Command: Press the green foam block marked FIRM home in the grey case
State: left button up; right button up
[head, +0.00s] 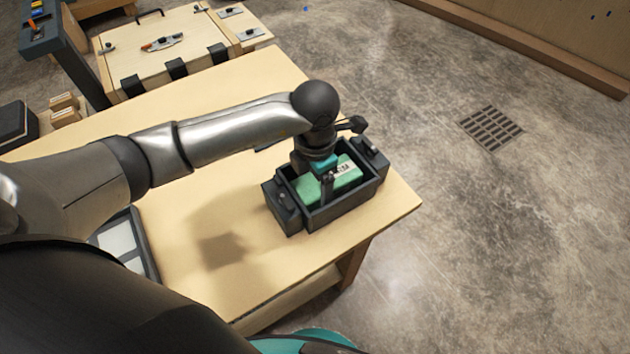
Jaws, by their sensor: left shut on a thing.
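The green foam block (346,181) lies inside the grey case (343,208) near the right corner of the wooden table. Part of a white label with dark lettering shows on its top, partly covered by my gripper. My left gripper (327,192) points down into the case and is shut on the green block at its left part. The case walls stand around the block, and I cannot tell how deep it sits or whether it touches the floor of the case. My right gripper is not in view.
The case has dark side blocks with small knobs at its left and right ends. A tray with pale squares (118,240) lies at the table's lower left. A wooden box with dark straps (160,55) stands behind. The tabletop (255,90) around the case is mostly clear.

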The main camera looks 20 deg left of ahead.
pick_arm(q)
jog(key=shift+f, duration=0.2)
jog(key=shift+r, duration=0.1)
jog(key=o, duration=1.1)
jog(key=shift+o, duration=0.2)
notch_tip(320, 180, up, 15)
jog(key=p, duration=0.1)
jog(key=shift+r, duration=0.15)
jog(key=shift+r, duration=0.1)
